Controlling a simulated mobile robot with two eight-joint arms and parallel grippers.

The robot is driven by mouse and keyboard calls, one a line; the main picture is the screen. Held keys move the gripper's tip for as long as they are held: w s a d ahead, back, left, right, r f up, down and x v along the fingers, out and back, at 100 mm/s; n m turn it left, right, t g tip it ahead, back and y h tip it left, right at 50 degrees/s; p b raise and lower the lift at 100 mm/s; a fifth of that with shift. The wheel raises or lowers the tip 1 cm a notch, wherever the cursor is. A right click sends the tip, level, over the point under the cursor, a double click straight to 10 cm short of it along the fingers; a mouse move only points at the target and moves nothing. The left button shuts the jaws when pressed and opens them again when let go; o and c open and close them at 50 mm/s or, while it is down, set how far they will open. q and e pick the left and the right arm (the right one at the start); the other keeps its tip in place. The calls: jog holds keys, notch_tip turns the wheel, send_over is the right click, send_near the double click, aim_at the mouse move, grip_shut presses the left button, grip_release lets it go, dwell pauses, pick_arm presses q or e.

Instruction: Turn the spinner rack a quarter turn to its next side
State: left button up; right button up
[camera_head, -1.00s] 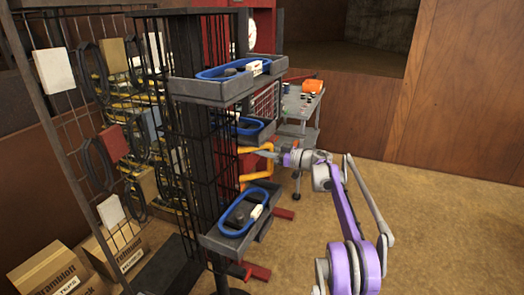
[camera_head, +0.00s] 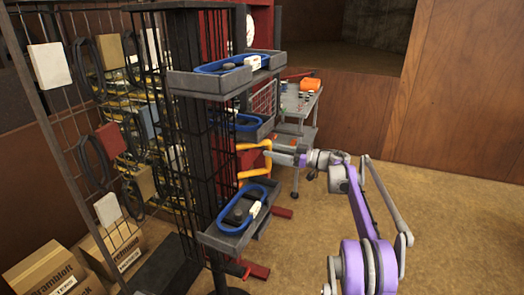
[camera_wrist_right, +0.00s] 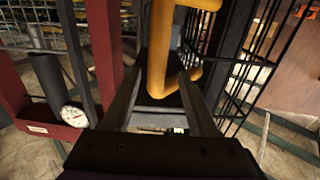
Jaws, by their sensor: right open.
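The spinner rack (camera_head: 206,150) is a dark wire column with grey trays on its near side. The trays hold blue looped items, dark pieces and white tags. A yellow-orange handle (camera_head: 241,165) sticks out at the rack's right side, between the middle and lower trays. My right gripper (camera_head: 271,154) is at the handle's outer end. In the right wrist view its two fingers (camera_wrist_right: 166,82) are open, with the handle (camera_wrist_right: 158,48) in line with the gap between them. Whether they touch it I cannot tell. My left gripper is not in view.
A wire wall panel (camera_head: 85,130) with hanging goods stands at the left, with cardboard boxes (camera_head: 48,272) below. A grey cart (camera_head: 300,100) and a red frame (camera_head: 263,18) are behind the rack. The floor (camera_head: 450,235) at the right is clear.

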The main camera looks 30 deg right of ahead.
jog(key=v, duration=0.4)
